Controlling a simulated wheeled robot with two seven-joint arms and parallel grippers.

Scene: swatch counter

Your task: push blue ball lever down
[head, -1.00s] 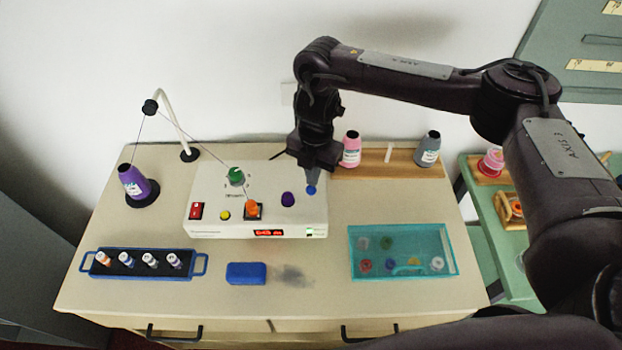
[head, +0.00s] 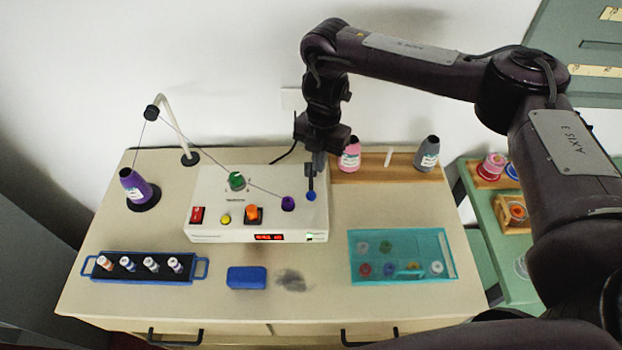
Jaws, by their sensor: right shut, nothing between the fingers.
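My right gripper (head: 319,166) is shut and empty, pointing down just above and behind the ball. It looks apart from the ball, though the gap in depth is hard to judge. My left gripper does not show.
The box also carries a red switch (head: 197,215), yellow button (head: 226,219), orange knob (head: 252,213), purple knob (head: 288,203) and green knob (head: 236,181). A teal tray (head: 453,276) lies in front.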

